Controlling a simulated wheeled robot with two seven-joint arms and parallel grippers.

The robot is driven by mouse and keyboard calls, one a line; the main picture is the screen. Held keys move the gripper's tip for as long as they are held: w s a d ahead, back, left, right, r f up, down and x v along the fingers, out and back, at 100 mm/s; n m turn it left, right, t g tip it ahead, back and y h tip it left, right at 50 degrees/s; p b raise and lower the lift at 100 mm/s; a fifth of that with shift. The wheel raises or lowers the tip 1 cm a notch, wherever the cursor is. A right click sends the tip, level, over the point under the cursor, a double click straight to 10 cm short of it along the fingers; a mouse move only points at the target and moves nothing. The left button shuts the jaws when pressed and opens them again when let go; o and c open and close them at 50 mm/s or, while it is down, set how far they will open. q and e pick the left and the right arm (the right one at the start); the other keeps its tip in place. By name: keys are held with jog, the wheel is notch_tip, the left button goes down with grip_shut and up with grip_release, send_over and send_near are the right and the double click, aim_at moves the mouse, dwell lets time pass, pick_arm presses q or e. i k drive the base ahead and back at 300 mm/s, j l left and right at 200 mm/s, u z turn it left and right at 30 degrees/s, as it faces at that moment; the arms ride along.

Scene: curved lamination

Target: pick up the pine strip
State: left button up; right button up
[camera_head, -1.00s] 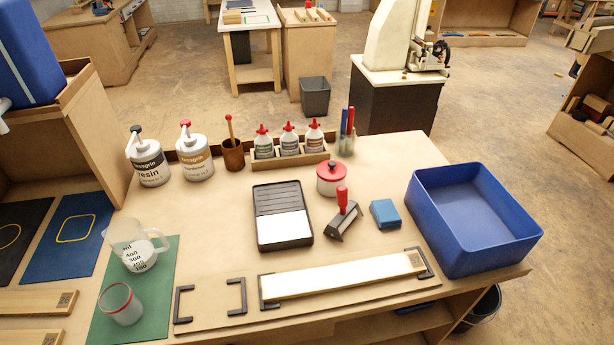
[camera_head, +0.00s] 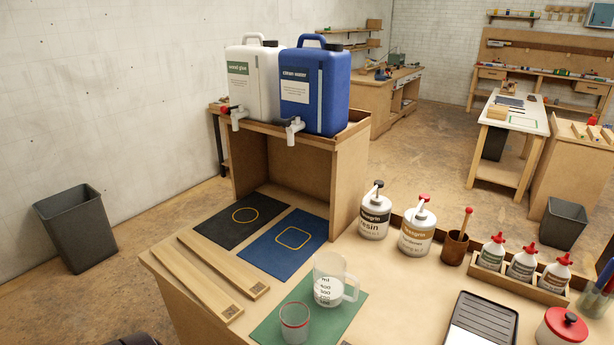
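Two light wooden strips lie side by side at the left end of the table, each with a small dark square mark at its near end. The left strip (camera_head: 196,281) and the right strip (camera_head: 222,263) are apart, with a narrow gap between them. I cannot tell from looks alone which one is the pine strip. Neither gripper can be made out in this view. A dark rounded shape shows at the bottom left edge, too cut off to identify.
A black mat (camera_head: 240,217) and a blue mat (camera_head: 287,242) lie behind the strips, below the jugs (camera_head: 315,90). A measuring jug (camera_head: 329,281) and a cup (camera_head: 294,322) stand on a green mat (camera_head: 347,308) to the right. A grey bin (camera_head: 76,228) stands on the floor.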

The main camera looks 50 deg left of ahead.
aim_at(252, 286)
jog(key=u, duration=2.1)
jog(key=z, duration=2.45)
jog(key=u, duration=2.35)
